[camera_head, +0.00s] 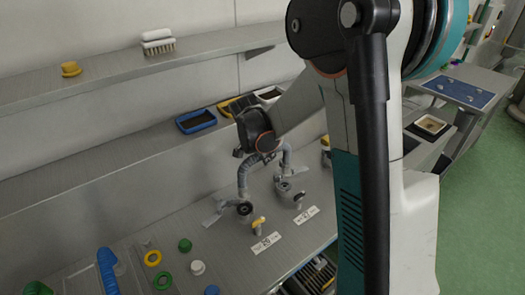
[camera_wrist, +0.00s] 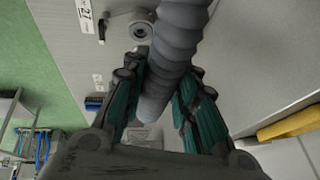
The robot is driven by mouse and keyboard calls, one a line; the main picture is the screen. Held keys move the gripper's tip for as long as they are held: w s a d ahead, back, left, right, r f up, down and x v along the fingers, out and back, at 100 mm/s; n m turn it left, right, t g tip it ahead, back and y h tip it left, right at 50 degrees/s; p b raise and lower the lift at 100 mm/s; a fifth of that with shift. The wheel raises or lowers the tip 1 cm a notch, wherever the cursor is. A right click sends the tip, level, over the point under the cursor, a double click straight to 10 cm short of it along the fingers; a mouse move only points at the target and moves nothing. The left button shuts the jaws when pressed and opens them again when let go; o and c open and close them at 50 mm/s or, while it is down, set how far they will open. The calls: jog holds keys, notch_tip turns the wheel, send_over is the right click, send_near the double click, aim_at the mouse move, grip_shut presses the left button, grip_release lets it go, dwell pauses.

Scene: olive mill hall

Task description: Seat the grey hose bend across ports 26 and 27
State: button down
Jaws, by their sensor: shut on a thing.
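The grey ribbed hose bend (camera_head: 243,177) arches over the two ports in the head view, both legs pointing down. My gripper (camera_wrist: 157,78) is shut on the hose bend (camera_wrist: 180,35), with a finger on each side of it in the wrist view. The left port (camera_head: 245,208) lies under one leg and the right port (camera_head: 283,187) under the other. I cannot tell whether either leg touches its port. In the wrist view a round port (camera_wrist: 140,30) shows beside the hose, near a label reading 27 (camera_wrist: 86,14). The number 26 is not legible.
A yellow-handled valve (camera_head: 258,222) and a dark-knobbed valve (camera_head: 299,198) stand in front of the ports, near white labels (camera_head: 266,243). Caps, including a green one (camera_head: 185,245), and a blue tool (camera_head: 108,270) lie to the left. A shelf (camera_head: 110,75) runs behind.

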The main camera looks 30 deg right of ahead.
notch_tip(320, 180, down, 6)
jog(key=b, duration=0.4)
jog(key=shift+f+b, duration=0.45)
jog(key=shift+b, duration=0.25)
dwell(1.5)
jog(key=c, duration=1.2)
grip_release()
jog(key=o, duration=0.6)
